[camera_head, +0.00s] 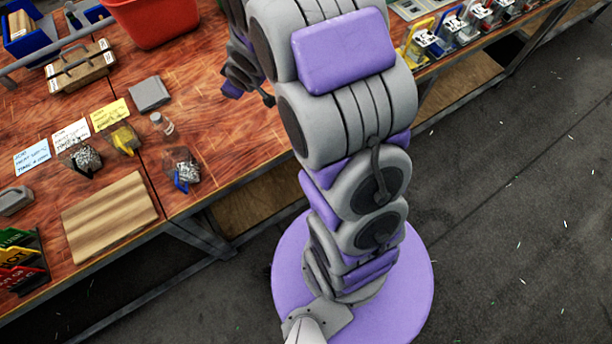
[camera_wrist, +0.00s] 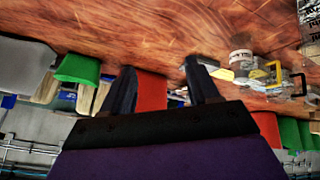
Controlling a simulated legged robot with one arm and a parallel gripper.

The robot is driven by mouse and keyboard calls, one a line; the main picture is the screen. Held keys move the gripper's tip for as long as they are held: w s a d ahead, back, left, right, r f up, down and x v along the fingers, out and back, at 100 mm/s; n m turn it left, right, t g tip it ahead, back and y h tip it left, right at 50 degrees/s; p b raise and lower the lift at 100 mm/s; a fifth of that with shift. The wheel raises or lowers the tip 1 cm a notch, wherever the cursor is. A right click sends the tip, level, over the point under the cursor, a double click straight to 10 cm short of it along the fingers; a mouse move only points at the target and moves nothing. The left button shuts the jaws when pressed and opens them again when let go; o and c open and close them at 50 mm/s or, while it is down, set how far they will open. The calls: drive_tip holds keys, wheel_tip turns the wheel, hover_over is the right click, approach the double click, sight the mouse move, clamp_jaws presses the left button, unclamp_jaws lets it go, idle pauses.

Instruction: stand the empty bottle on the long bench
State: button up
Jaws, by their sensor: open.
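A small clear bottle (camera_head: 161,122) with a pale top stands on the red-brown wooden bench (camera_head: 215,130), among small clear bins; it looks empty. In the wrist view, which appears upside down, a clear container (camera_wrist: 242,60) lies right of my gripper; I cannot tell if it is the same bottle. My gripper (camera_wrist: 159,66) has its two dark fingers apart with nothing held between them. A red shape shows behind the gap. In the head view my arm hides most of the gripper, which is over the bench, right of the bottle.
A clear bin of screws (camera_head: 182,168) stands close below the bottle. A grey block (camera_head: 149,93), a yellow card (camera_head: 110,114) and a striped board (camera_head: 110,215) lie nearby. A red bin (camera_head: 155,22) stands behind. Bare wood shows right of the bottle.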

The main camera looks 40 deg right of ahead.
drive_tip(key=s+d+r+m+g+h, duration=0.15)
drive_tip(key=s+r, duration=0.25)
drive_tip(key=s, duration=0.4)
drive_tip(key=s+r+m+g+h, duration=0.1)
drive_tip(key=s+r+m+g, duration=0.2)
drive_tip(key=s, duration=0.5)
drive_tip(key=s+a+r+g+y, duration=0.1)
drive_tip(key=s+a+r+g, duration=0.1)
drive_tip(key=s, duration=0.9)
drive_tip(key=s+a+r+m+g+y, duration=0.1)
drive_tip(key=s+a+r+g, duration=0.2)
drive_tip(key=s, duration=0.9)
drive_tip(key=shift+a+r, duration=0.45)
drive_tip(key=shift+r, duration=0.4)
drive_tip(key=shift+w+m, duration=0.1)
drive_tip(key=shift+m, duration=0.15)
